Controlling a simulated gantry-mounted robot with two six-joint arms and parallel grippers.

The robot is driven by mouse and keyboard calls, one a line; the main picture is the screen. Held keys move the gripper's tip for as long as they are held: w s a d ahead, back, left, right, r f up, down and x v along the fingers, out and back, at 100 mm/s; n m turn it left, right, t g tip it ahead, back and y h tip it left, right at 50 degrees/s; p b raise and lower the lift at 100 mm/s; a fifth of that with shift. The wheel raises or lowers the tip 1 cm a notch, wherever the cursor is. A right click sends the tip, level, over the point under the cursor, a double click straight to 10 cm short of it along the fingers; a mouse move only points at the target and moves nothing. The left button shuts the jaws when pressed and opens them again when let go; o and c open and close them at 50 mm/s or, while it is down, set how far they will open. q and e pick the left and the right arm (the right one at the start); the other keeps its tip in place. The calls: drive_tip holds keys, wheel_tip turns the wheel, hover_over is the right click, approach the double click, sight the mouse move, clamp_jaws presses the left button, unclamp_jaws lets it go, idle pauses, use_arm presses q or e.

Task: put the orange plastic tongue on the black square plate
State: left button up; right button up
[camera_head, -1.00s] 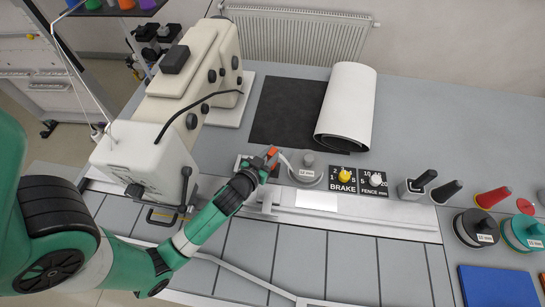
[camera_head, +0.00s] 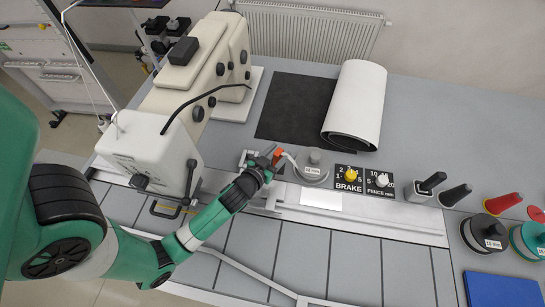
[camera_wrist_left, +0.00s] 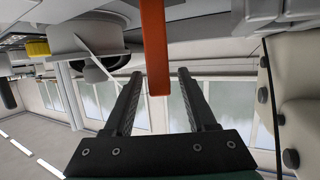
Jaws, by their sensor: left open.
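The orange plastic tongue (camera_head: 278,155) stands up by the grey machine rail, beside the round grey 12 mm piece. In the left wrist view the orange tongue (camera_wrist_left: 155,50) hangs in as a flat strip, its end between the fingertips, with gaps on both sides. My left gripper (camera_head: 270,154) is open and empty around or just short of it; contact does not show. Its two dark fingers also show in the left wrist view (camera_wrist_left: 159,73). A small dark square plate (camera_head: 246,158) lies just left of the gripper, partly covered. My right gripper is out of view.
The cream sewing-type machine (camera_head: 150,150) stands close at left. A round grey weight (camera_head: 310,173), the BRAKE knob (camera_head: 351,174) and the FENCE knob (camera_head: 383,180) sit to the right. A black sheet with a white roll (camera_head: 356,105) lies behind. Grey table is free at back right.

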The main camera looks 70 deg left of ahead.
use_arm(q)
drive_tip(key=b+v, duration=0.1)
drive_tip(key=v, duration=1.1)
